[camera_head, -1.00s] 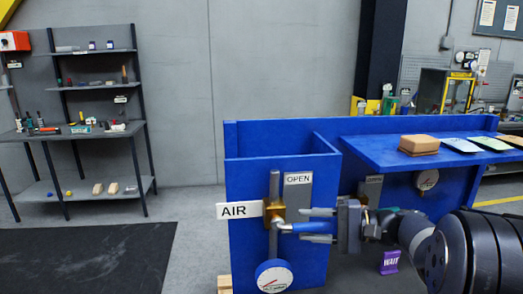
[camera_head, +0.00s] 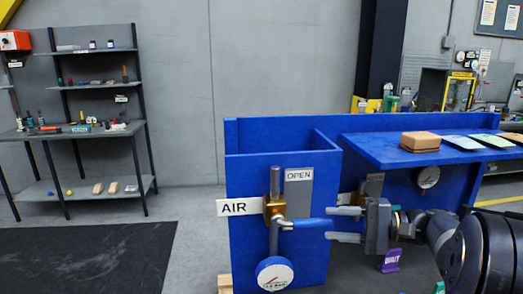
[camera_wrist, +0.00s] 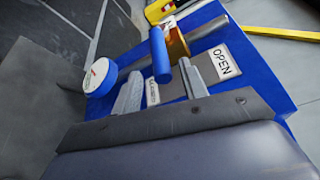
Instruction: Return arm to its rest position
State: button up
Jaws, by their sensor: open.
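My gripper (camera_head: 346,224) is open and empty, its two fingers pointing left toward the blue valve handle (camera_head: 312,223). The handle extends to the right from the brass valve (camera_head: 274,208) on the AIR pipe, level with the gap between the fingers. In the head view the fingertips are just right of the handle's end. In the wrist view the blue handle (camera_wrist: 160,55) stands beyond and between the two fingers (camera_wrist: 160,90). The OPEN label (camera_head: 299,176) is above the handle, and the AIR label (camera_head: 235,208) is left of the valve.
The blue bench (camera_head: 370,148) carries a tan block (camera_head: 420,141) and flat plates. A pressure gauge (camera_head: 274,274) is below the valve, and a purple WAIT sign (camera_head: 391,260) is below my arm. A shelf rack (camera_head: 85,132) stands far left. The dark mat (camera_head: 80,260) is bare.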

aim_at(313, 219)
jog(key=f+v, duration=0.1)
jog(key=v, duration=0.5)
jog(key=x, duration=0.4)
jog(key=r+p+x, duration=0.1)
jog(key=x, duration=0.6)
jog(key=shift+a+r+p, duration=0.35)
jog(key=shift+a+r, duration=0.05)
jog(key=shift+d+r+h+p, duration=0.1)
jog(key=shift+r+h+p, duration=0.2)
jog(key=shift+h, duration=0.4)
jog(key=shift+f, duration=0.15)
